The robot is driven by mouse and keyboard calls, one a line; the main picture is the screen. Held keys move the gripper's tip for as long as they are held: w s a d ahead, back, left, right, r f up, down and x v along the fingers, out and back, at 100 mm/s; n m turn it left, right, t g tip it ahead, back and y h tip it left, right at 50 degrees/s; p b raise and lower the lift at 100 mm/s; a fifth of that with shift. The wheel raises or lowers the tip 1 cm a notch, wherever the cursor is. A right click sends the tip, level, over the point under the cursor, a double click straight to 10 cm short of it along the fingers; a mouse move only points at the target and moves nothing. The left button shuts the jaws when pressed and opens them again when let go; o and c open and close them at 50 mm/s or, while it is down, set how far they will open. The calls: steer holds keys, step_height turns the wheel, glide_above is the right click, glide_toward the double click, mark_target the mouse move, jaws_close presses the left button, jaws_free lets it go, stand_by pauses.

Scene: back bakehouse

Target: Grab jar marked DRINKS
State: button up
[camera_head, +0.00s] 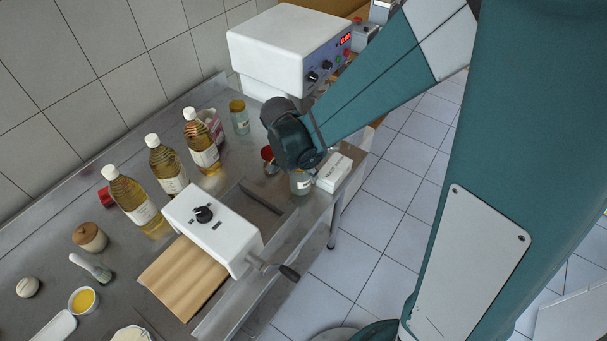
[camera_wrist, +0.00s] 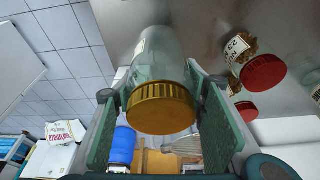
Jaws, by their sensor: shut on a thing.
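My gripper (camera_wrist: 160,106) is shut on a clear glass jar (camera_wrist: 158,58) with a gold lid (camera_wrist: 160,108); its two green pads press the jar from both sides. The jar has a pale label at its far left, turned away and unreadable, so I cannot tell whether it says DRINKS. In the head view my wrist hides the fingers and most of the jar; a glass jar with a white label (camera_head: 302,183) shows just below it near the table's front edge. I cannot tell whether it touches the table.
Two red-lidded jars (camera_wrist: 265,73) lie close right of the gripper. Another gold-lidded jar (camera_head: 239,118) stands behind, near several bottles (camera_head: 201,143). A white carton (camera_head: 334,172) stands at the table edge, a white machine with a crank (camera_head: 213,222) in front.

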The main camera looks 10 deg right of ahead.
steer(key=shift+r, duration=3.25)
